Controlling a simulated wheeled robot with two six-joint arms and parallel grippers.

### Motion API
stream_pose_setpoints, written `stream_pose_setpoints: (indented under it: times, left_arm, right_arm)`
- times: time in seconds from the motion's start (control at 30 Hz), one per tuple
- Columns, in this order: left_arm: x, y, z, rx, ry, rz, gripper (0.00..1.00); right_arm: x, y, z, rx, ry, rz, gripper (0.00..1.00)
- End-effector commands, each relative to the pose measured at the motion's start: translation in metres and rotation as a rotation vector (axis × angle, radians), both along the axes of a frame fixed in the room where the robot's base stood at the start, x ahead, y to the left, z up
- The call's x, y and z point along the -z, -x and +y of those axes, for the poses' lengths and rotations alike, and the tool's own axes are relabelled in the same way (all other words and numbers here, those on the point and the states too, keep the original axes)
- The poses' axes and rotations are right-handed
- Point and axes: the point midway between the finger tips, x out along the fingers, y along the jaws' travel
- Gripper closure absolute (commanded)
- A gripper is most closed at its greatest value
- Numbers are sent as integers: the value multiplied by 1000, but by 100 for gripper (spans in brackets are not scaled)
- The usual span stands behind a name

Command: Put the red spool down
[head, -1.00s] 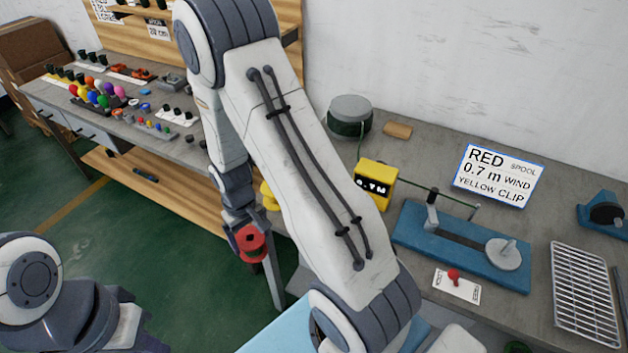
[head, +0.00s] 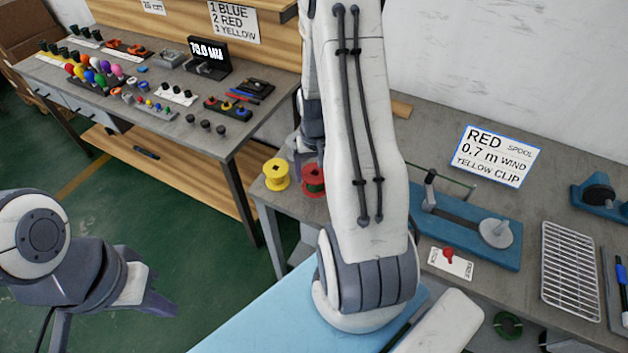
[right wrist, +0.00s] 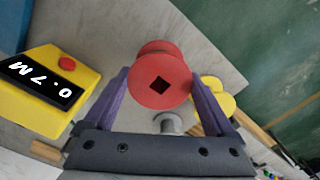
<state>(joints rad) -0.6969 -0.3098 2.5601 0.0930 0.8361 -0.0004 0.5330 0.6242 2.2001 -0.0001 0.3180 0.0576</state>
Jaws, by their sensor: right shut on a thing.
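The red spool (head: 313,181) is at the left end of the grey bench, just right of the yellow spool (head: 276,174). In the right wrist view the red spool (right wrist: 160,82) sits between the fingers of my right gripper (right wrist: 163,95), its square hole facing the camera. My right gripper is shut on it. Whether the spool touches the bench cannot be told. The yellow spool (right wrist: 216,92) is close behind the right-hand finger there. My right arm hides part of the red spool's surroundings in the head view. My left gripper (head: 160,292) hangs over the floor at lower left, away from the spools.
A yellow box reading 0.7M (right wrist: 50,92) stands near the gripper. A blue winding fixture (head: 465,236), a sign (head: 497,156) and a wire rack (head: 570,272) are further right. A side bench (head: 155,105) holds several small parts. A grey post (right wrist: 170,122) shows below the spool.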

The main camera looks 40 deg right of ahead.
Motion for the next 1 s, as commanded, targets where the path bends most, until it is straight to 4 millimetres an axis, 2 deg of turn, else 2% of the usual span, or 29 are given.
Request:
stream_pose_setpoints:
  times: [0.2,0.3,0.7,0.73,0.77,1.0]
  left_arm:
    - [-4,0,0,0,0,0,100]
    - [-5,0,0,0,0,0,100]
    - [-1,0,0,0,0,0,100]
    - [-2,0,0,0,0,0,100]
    - [-2,0,0,0,0,0,100]
    - [-3,0,0,0,0,0,100]
  right_arm:
    - [31,1,1,-1,-3,4,65]
    - [40,0,1,-1,-1,2,65]
    - [47,0,0,-1,1,-1,65]
    - [46,0,0,-1,1,-1,2]
    - [45,0,0,-1,1,-1,0]
    - [44,0,0,-1,1,-1,0]
